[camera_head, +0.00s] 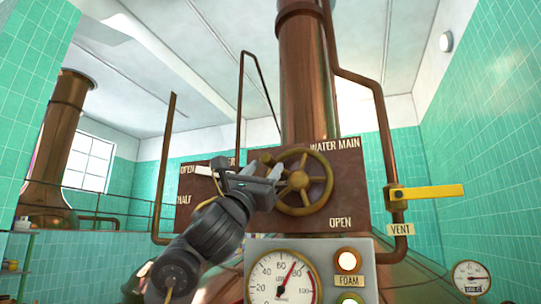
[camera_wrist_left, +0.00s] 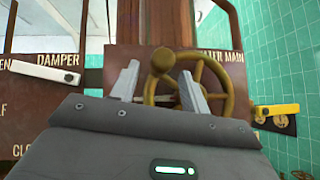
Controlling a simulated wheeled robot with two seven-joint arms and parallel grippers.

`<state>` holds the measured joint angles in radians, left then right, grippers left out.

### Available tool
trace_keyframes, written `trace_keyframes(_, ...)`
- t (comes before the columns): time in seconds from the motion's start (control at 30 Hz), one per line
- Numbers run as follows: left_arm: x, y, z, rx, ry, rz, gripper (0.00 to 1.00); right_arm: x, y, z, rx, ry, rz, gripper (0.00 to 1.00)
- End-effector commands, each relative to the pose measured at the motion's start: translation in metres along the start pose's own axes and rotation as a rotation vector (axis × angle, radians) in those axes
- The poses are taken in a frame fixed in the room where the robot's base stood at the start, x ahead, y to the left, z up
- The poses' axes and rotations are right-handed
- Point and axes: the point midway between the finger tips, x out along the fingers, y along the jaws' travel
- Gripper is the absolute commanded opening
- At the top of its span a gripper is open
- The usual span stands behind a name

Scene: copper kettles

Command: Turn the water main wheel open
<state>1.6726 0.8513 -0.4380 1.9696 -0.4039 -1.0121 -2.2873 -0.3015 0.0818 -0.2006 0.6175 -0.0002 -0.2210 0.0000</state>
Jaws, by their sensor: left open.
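The water main wheel (camera_head: 300,181) is a brass spoked handwheel on a dark red-brown panel (camera_head: 348,205), under the words WATER MAIN and above the word OPEN. It also shows in the left wrist view (camera_wrist_left: 229,98), with a round knob (camera_wrist_left: 163,61) at its left side. My left gripper (camera_head: 264,172) is open at the left edge of the wheel. In the left wrist view its two fingers (camera_wrist_left: 160,88) stand apart with the knob seen between them. I cannot tell whether they touch it. My right gripper is not in view.
A white damper lever (camera_wrist_left: 45,71) is on the panel to the left. A yellow vent handle (camera_head: 430,192) sticks out from a copper pipe on the right. A gauge (camera_head: 283,280) and a lit FOAM lamp (camera_head: 347,261) sit below the wheel. Copper pipes rise around the panel.

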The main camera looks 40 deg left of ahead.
Motion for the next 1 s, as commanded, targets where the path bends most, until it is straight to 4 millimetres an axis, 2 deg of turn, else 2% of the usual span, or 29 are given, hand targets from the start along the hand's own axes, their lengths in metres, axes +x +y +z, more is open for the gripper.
trace_keyframes(0.03,0.013,0.001,0.003,-0.003,0.002,0.001,0.46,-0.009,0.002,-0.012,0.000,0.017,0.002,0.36)
trace_keyframes(0.07,0.017,0.001,0.003,-0.002,0.001,0.001,0.46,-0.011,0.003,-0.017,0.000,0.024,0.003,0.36)
trace_keyframes(0.17,0.029,0.000,0.002,-0.002,0.001,-0.001,0.46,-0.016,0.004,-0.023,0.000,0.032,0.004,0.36)
trace_keyframes(0.3,0.038,0.000,0.001,-0.002,0.000,0.000,0.46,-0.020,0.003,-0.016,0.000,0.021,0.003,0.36)
trace_keyframes(0.5,0.040,0.000,0.000,-0.001,-0.001,0.001,0.46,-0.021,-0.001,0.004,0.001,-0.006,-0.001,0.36)
trace_keyframes(0.63,0.040,0.000,0.000,-0.001,-0.001,0.000,0.46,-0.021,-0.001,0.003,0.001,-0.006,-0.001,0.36)
trace_keyframes(1.0,0.040,0.000,0.000,-0.001,-0.001,0.001,0.00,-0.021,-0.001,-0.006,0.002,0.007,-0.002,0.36)
